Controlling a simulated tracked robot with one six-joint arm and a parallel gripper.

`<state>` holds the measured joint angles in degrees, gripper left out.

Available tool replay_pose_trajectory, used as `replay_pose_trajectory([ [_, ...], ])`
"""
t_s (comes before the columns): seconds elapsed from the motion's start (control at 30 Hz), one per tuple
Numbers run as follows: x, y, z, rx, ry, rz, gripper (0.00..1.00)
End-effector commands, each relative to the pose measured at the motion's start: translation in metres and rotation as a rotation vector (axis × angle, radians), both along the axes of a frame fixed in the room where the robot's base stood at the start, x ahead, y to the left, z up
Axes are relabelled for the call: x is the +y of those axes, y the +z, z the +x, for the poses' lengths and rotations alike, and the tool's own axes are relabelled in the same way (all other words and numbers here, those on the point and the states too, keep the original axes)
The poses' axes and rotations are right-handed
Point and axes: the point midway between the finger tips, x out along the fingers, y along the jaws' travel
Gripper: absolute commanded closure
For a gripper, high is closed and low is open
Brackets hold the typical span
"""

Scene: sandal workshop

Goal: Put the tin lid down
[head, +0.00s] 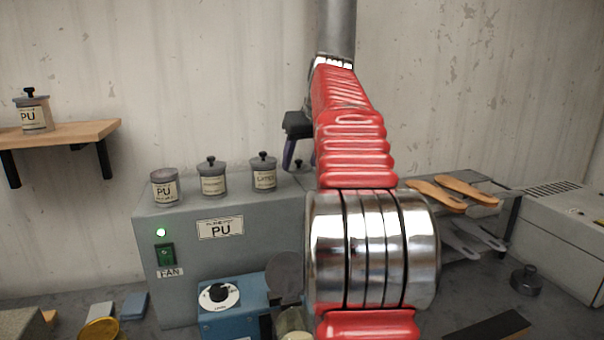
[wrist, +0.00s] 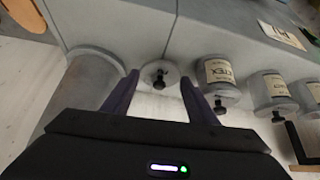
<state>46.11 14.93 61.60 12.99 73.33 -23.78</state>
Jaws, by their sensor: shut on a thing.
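The tin lid (wrist: 152,72), a small grey disc with a black knob, is between the purple fingertips of my gripper (wrist: 161,80) in the wrist view. My gripper is shut on it. In the head view my gripper (head: 299,160) hangs over the right part of the grey cabinet top, right of the LATEX tin (head: 264,178), and the lid is small between the fingers. I cannot tell whether the lid touches the cabinet top. The PU tin (head: 164,190) at the left of the row shows no knob on top.
A knobbed tin (head: 213,181) stands between the PU and LATEX tins on the grey cabinet (head: 270,222). A wide grey cylinder (wrist: 85,95) stands close left of the lid in the wrist view. Sandal soles (head: 455,191) lie on a rack at right. My arm hides the cabinet's right end.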

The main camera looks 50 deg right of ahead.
Motion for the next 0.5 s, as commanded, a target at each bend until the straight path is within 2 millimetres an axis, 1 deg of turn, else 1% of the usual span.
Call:
replay_pose_trajectory([
  [0.23, 0.0, -0.003, -0.001, 0.002, -0.001, 0.001, 0.68],
  [0.37, 0.0, -0.014, -0.001, 0.002, -0.002, 0.002, 0.68],
  [0.5, 0.0, -0.029, -0.001, 0.002, -0.002, 0.003, 0.68],
])
